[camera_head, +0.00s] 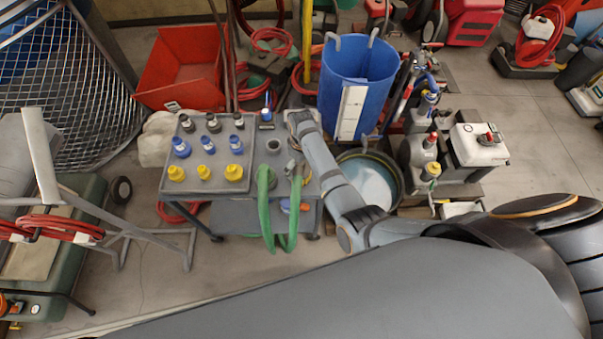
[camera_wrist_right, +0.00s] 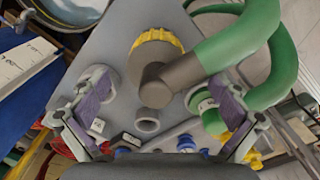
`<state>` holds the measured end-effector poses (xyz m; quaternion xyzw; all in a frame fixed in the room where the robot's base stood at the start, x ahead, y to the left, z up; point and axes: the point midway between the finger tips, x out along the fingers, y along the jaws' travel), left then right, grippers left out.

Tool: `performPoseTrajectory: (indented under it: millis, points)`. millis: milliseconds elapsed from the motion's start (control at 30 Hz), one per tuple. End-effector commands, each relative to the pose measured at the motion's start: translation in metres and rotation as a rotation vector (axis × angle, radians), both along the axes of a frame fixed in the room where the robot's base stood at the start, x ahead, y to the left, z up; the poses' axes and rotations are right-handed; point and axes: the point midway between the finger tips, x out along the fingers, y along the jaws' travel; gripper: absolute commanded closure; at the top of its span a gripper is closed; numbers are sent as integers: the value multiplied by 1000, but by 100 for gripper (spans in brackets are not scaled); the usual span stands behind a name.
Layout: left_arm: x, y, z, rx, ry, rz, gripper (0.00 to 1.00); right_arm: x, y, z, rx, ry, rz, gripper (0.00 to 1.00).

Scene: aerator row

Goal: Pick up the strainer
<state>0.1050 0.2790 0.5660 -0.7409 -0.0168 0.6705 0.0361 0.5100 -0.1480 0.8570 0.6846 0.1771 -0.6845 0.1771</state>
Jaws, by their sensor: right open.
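My right gripper (camera_wrist_right: 160,95) is open over the cart top in the right wrist view, with a finger with a purple pad on each side. Between and below the fingers is a small grey open ring-like piece (camera_wrist_right: 147,121); I cannot tell for sure that it is the strainer. Just above it is a dark grey hose end (camera_wrist_right: 156,88) beside a knurled yellow ring (camera_wrist_right: 153,40). In the head view my right gripper (camera_head: 299,122) is above the right part of the cart, partly hidden by its own arm. My left gripper is not in view.
The green hose (camera_wrist_right: 240,38) loops close to the right finger. In the head view a grey tray (camera_head: 208,158) holds rows of black, blue and yellow fittings left of the gripper. A blue barrel (camera_head: 375,75) and a round tub (camera_head: 371,184) stand to the right.

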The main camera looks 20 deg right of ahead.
Motion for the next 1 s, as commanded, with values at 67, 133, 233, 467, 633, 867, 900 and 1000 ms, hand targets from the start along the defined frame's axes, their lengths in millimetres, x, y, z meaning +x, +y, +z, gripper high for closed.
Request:
performPoseTrajectory:
  millis: [67, 133, 233, 467, 633, 867, 900, 1000]
  points:
    - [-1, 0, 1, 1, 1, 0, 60, 0, 0, -12, -1, 3, 0, 1]
    - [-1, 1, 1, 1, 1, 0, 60, 0, 0, -19, 0, 1, -1, 1]
    - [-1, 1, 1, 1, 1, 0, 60, 0, 0, -23, 0, -1, -2, 1]
    - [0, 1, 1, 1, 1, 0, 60, 0, 0, -23, 0, -1, -1, 10]
    - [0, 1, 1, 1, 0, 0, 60, 0, 0, -23, 0, 0, -1, 33]
    - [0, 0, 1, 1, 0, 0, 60, 0, 0, -23, 1, 0, -1, 65]
    - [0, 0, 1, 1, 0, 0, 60, 0, 0, -24, 1, 0, -1, 68]
    - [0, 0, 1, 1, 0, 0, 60, 0, 1, -23, 1, 0, -1, 68]
